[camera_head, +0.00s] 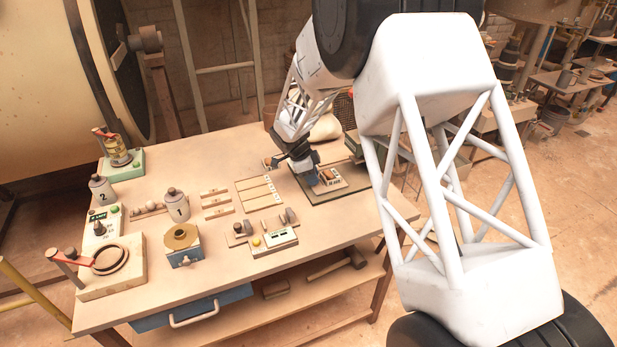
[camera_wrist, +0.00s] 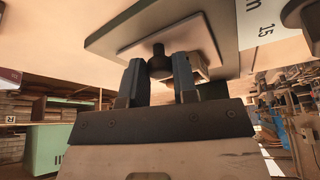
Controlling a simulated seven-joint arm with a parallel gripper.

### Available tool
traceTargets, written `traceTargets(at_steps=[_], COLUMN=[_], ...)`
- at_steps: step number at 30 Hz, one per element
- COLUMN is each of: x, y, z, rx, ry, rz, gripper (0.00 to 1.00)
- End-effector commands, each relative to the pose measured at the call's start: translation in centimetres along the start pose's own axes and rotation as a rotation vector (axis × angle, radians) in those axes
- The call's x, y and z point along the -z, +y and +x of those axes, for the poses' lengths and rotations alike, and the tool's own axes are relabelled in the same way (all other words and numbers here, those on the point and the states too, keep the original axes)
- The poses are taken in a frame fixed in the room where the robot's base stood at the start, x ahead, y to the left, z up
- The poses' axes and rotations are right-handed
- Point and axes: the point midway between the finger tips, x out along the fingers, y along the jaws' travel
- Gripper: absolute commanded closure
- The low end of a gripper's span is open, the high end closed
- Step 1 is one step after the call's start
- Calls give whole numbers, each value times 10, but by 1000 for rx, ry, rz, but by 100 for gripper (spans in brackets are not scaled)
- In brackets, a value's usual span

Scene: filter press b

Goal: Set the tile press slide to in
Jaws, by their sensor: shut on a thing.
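The tile press (camera_head: 331,181) sits on a dark green board at the right part of the workbench. My gripper (camera_head: 318,184) reaches down over it, so much of the press is hidden in the head view. In the wrist view, my gripper (camera_wrist: 157,64) has its two blue-grey fingers on either side of a dark knob (camera_wrist: 158,67) and is shut on it. The knob stands on a beige plate (camera_wrist: 135,52) with a small pale block (camera_wrist: 199,67) close by. A white label (camera_wrist: 260,20) reading "in" and "15" shows at the right. I cannot tell the slide's exact position.
The workbench (camera_head: 330,232) also holds a white switch box (camera_head: 273,241), a blue-grey box (camera_head: 183,246), a pale slatted board (camera_head: 258,192) and two numbered canisters, one marked 1 (camera_head: 176,206). Bare bench top lies in front of the press.

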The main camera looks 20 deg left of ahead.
Motion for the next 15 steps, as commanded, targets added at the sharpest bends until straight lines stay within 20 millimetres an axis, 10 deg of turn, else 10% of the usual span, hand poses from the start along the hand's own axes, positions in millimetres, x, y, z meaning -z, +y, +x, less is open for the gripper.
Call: traceTargets(at_steps=[15], x=[79], y=[-35], z=[33], rx=[0], ry=[0], rz=[2], gripper=[100])
